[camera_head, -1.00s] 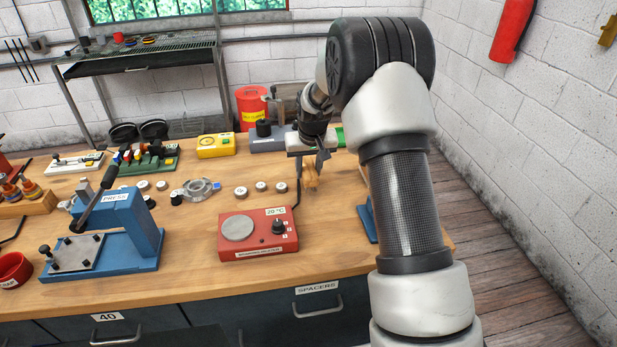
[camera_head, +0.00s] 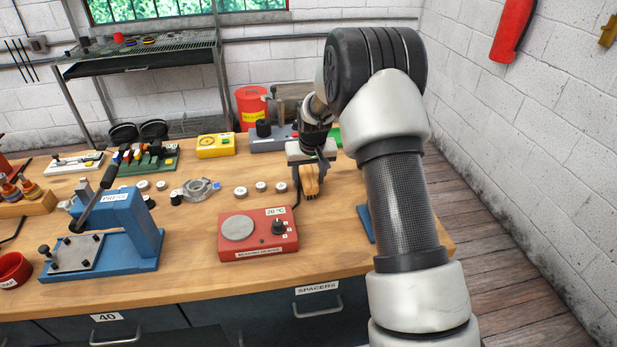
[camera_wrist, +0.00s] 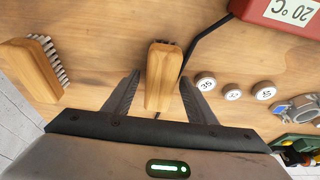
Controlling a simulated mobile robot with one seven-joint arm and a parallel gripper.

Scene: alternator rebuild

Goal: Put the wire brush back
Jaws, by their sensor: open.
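A wooden-handled brush (camera_head: 311,181) is near the right end of the workbench, right of the red heater. The brush also shows in the wrist view (camera_wrist: 160,78), with a little of its bristles at the far end. My gripper (camera_wrist: 159,76) is open, its two fingers on either side of this handle with small gaps. A second wooden brush (camera_wrist: 36,70) with pale bristles lies to the left in the wrist view, and my arm hides it in the head view. I cannot tell which of the two is the wire brush.
The red heater (camera_head: 259,236) and its black cable (camera_wrist: 205,42) are close beside the brush. Several small labelled discs (camera_wrist: 232,92) lie nearby. A blue object (camera_head: 367,222) is partly behind my arm. The blue press (camera_head: 135,230) stands at the left.

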